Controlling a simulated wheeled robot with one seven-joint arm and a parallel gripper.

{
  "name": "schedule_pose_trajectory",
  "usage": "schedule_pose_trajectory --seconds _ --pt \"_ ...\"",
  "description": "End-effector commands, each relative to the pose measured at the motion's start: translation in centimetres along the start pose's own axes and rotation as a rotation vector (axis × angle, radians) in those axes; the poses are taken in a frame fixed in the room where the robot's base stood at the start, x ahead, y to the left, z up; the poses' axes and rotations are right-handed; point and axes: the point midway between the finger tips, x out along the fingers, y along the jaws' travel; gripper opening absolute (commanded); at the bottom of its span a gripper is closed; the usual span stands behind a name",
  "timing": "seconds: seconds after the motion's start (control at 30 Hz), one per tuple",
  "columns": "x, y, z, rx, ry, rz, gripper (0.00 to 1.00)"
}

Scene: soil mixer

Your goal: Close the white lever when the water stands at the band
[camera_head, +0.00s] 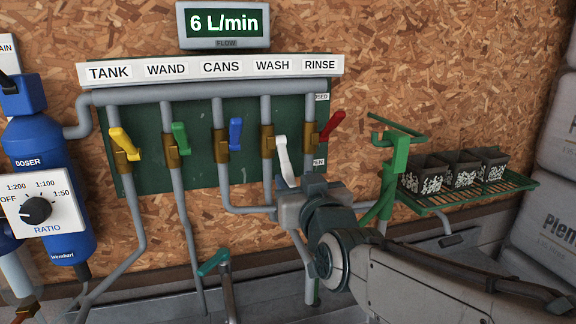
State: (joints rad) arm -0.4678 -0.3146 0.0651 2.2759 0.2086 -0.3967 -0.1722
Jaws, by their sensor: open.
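The flow display (223,24) reads 6 L/min. I see no water level and no band in this view.
Yellow (124,144), green (180,137), blue (235,134) and red (333,125) levers stand on neighbouring pipes. A green stand (399,156) and a rack (480,191) of black pots are at right. A blue doser (45,150) is at left.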

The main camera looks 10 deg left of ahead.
Motion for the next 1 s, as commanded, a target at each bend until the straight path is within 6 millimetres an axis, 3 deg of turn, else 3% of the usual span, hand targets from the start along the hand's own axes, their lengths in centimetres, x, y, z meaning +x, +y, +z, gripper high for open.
schedule_pose_trajectory --seconds 0.4,0.87,1.0 --pt "5.1 0.0 -0.1 0.000 -0.001 -0.001 0.42" --pt "6.0 0.0 0.0 0.000 0.001 -0.001 0.42" --pt "6.0 0.0 0.0 0.000 0.001 -0.001 0.08"
